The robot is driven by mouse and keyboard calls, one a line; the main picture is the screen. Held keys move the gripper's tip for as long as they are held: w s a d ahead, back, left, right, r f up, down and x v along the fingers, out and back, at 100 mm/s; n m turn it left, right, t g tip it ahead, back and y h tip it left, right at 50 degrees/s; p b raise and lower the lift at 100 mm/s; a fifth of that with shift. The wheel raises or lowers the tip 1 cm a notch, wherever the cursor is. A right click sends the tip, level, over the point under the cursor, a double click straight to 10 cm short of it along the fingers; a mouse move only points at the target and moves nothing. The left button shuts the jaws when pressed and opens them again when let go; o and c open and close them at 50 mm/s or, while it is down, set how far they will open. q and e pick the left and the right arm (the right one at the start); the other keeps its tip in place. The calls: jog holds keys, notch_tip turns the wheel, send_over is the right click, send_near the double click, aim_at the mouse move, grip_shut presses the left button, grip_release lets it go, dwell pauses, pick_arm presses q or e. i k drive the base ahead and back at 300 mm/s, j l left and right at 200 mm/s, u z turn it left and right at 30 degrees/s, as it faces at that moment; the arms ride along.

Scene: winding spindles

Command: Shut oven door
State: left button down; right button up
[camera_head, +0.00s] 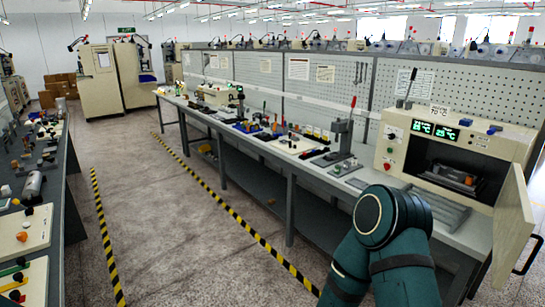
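The oven (468,122) is a cream box on the bench at the right. Its front opening faces me and shows a dark chamber with a small metal and orange item (464,179) inside. The oven door (511,225) stands wide open, swung out on the right side of the opening. A dark handle (529,256) sits on its outer side. A teal arm of mine rises from the bottom edge, left of the door, with its joint in front of the bench. Neither of my grippers shows in this view.
The long workbench (365,172) runs from the oven to the back left and carries tools, including a press (340,135). Another bench (68,180) stands at the left. The floor aisle (170,220) between yellow-black stripes is clear. Pale cabinets (98,80) stand at the back.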

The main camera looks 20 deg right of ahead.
aim_at(513, 221)
jog(key=i+z, duration=0.7)
jog(key=i+j+z, duration=0.15)
jog(key=i+z, duration=0.2)
jog(key=i+l+z, duration=0.3)
jog(key=i, duration=0.3)
jog(key=i+z, duration=0.3)
jog(key=i, duration=0.3)
jog(key=i+u, duration=0.2)
jog(key=u, duration=0.2)
jog(key=i+u, duration=0.25)
jog(key=u, duration=0.2)
jog(key=i+l+u, duration=0.15)
jog(key=u, duration=1.05)
jog(key=l+u, duration=0.1)
jog(key=u, duration=0.65)
jog(key=l+u, duration=0.1)
jog(key=u, duration=1.5)
jog(key=l+u, duration=0.1)
jog(key=u, duration=1.45)
jog(key=k+u, duration=0.1)
jog(key=u, duration=1.5)
